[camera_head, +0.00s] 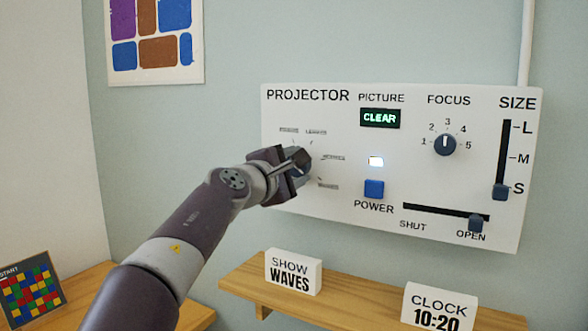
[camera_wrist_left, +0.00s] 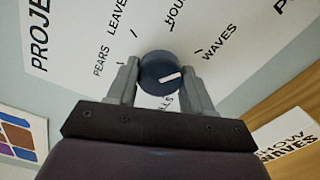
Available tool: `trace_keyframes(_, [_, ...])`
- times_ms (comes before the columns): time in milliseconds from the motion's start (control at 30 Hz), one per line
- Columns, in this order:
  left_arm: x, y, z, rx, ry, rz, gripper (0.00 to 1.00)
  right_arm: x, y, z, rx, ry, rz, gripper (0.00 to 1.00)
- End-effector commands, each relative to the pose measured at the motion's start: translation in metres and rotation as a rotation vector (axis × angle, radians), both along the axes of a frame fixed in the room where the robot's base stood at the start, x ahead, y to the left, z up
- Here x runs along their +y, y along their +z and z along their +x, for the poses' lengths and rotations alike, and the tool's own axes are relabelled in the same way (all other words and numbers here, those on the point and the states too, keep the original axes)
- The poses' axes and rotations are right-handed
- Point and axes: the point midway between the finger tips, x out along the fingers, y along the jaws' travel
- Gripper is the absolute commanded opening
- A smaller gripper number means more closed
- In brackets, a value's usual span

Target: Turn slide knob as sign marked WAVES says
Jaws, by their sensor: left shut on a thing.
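The slide knob (camera_wrist_left: 160,72) is a round dark blue dial with a white pointer mark on the left part of the projector panel (camera_head: 350,190). My left gripper (camera_head: 299,163) is shut on it, one finger on each side; the fingers also show in the left wrist view (camera_wrist_left: 160,84). The pointer faces right and slightly up in that view, roughly toward the WAVES label (camera_wrist_left: 218,42); I cannot tell if it lines up exactly. PEARS, LEAVES and partly hidden labels surround the knob. The white sign (camera_head: 293,272) reads SHOW WAVES. My right gripper is out of view.
To the right are a blue power button (camera_head: 374,188), a focus knob (camera_head: 447,144), a size slider (camera_head: 500,191) and a shut/open slider (camera_head: 475,222). The display (camera_head: 380,118) reads CLEAR. A CLOCK 10:20 sign (camera_head: 437,307) stands on the wooden shelf (camera_head: 243,291) below.

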Motion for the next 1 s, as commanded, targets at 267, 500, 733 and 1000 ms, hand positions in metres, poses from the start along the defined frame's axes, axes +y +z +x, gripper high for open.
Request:
trace_keyframes(267, [-0.001, -0.004, 0.001, 0.0, -0.002, 0.015, 0.2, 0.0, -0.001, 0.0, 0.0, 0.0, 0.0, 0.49])
trace_keyframes(500, [-0.001, -0.004, 0.001, 0.0, -0.002, 0.015, 0.57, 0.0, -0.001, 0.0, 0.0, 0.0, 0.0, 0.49])
trace_keyframes(733, [0.0, -0.002, 0.0, -0.003, -0.001, 0.012, 0.76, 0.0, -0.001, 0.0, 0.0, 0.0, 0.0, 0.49])
trace_keyframes(1000, [0.007, -0.003, -0.013, -0.007, 0.0, 0.011, 0.76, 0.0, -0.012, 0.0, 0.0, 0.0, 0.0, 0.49])
